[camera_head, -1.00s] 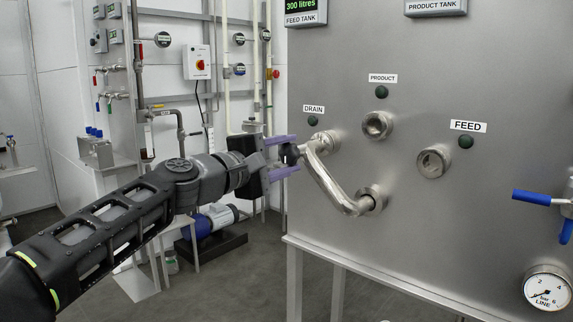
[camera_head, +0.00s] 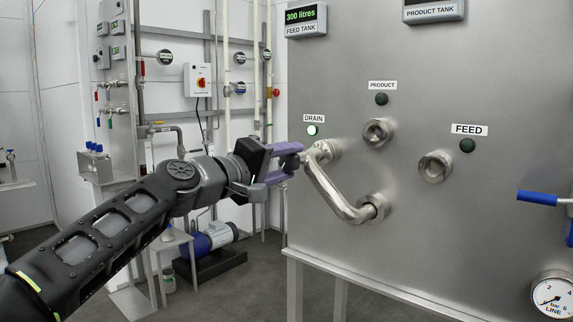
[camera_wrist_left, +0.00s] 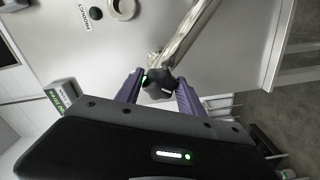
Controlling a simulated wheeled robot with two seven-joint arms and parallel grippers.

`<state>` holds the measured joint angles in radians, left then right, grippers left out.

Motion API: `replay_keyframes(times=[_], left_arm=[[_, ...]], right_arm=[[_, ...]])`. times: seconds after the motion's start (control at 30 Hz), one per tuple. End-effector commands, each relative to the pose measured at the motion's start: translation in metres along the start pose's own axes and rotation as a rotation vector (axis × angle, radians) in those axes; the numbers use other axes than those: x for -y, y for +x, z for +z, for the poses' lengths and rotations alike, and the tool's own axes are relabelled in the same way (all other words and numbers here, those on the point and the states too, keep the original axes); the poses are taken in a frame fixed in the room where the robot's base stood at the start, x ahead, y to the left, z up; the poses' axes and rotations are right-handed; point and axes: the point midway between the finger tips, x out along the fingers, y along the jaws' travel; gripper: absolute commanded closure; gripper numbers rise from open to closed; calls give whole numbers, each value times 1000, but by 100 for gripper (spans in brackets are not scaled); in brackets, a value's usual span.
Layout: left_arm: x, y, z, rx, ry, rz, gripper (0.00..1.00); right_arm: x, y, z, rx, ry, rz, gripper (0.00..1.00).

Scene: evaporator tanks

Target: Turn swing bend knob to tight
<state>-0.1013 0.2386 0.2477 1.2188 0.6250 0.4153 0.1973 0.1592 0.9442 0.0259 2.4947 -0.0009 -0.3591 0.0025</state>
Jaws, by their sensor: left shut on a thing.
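The swing bend (camera_head: 337,193) is a curved steel pipe on the tank front, joining the lower middle port to the port under the DRAIN label. Its dark knob (camera_wrist_left: 159,85) shows in the left wrist view at the pipe's end, between the purple fingers. My left gripper (camera_head: 296,161) comes in from the left at the drain end of the bend and is shut on the knob. In the head view the fingers hide most of the knob. In the left wrist view my left gripper (camera_wrist_left: 160,92) has one finger on each side of it. My right gripper is not in view.
The drain lamp (camera_head: 312,130) is lit white; the product lamp (camera_head: 381,99) and feed lamp (camera_head: 467,146) are dark. The product port (camera_head: 378,131) and feed port (camera_head: 435,166) are open. A blue-handled valve (camera_head: 538,197) and pressure gauge (camera_head: 552,297) are at the right.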

Motion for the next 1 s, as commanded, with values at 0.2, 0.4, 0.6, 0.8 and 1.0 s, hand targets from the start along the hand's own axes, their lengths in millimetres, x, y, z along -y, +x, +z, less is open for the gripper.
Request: replay_keyframes(times=[0.2,0.4,0.6,0.8,1.0], left_arm=[[1,0,2,5,-1,-1,95],[0,0,1,4,-2,-1,43],[0,0,1,2,-2,0,34],[0,-1,0,1,-2,0,34],[2,-19,0,-1,-1,0,34]], right_arm=[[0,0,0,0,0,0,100],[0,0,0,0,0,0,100],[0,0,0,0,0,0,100],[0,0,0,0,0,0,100],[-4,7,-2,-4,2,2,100]])
